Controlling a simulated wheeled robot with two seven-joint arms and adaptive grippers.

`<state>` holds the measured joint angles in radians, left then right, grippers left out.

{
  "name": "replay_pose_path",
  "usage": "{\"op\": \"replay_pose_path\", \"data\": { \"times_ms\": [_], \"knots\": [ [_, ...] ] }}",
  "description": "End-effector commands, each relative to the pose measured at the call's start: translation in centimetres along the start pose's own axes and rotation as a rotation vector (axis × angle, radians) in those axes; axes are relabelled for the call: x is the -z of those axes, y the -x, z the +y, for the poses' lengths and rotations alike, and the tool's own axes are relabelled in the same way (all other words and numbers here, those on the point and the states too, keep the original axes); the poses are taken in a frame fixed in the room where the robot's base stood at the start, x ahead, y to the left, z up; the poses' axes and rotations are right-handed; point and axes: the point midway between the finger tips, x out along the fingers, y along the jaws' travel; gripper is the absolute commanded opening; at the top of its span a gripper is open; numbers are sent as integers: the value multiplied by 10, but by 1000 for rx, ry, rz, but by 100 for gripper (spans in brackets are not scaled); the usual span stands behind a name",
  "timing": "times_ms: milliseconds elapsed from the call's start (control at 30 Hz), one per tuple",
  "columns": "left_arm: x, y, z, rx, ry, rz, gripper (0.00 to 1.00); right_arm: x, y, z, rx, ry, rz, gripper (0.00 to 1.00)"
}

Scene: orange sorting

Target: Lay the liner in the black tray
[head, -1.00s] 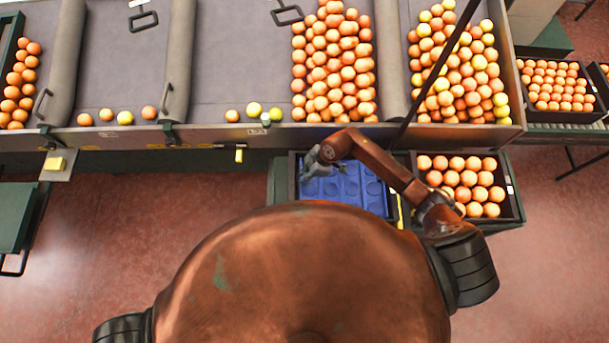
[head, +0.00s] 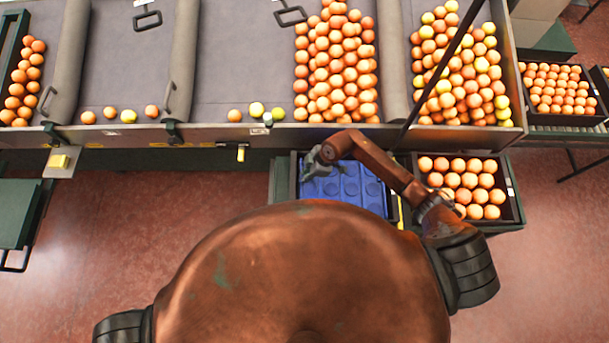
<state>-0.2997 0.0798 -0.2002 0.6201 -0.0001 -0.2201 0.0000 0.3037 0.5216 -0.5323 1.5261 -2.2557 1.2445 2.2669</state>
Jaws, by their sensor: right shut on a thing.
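The blue liner (head: 347,187), with round hollows, lies level at the black tray (head: 293,180), within its outline as seen from above. I cannot tell whether it rests on the tray's floor. The tray's near side is hidden behind my body. My right gripper (head: 314,164) is shut on the liner at its far left part. My right arm crosses over the tray's far right corner. My left gripper is not in view.
A black tray filled with oranges (head: 468,186) stands just right of the liner. The sorting bench (head: 220,134) runs along the far side, with piles of oranges in its lanes. Red floor (head: 150,220) lies open at the left.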

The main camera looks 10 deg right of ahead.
Motion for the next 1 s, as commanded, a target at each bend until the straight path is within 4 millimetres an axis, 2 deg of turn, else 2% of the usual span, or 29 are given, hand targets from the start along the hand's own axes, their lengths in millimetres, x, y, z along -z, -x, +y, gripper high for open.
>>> {"op": "replay_pose_path", "data": {
  "times_ms": [767,800,1000],
  "knots": [
    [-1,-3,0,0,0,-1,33,-3,-8,0,0,0,0,0],
    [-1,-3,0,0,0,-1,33,-3,-8,0,0,0,0,12],
    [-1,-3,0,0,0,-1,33,-3,-8,0,0,0,0,26]
  ]
}}
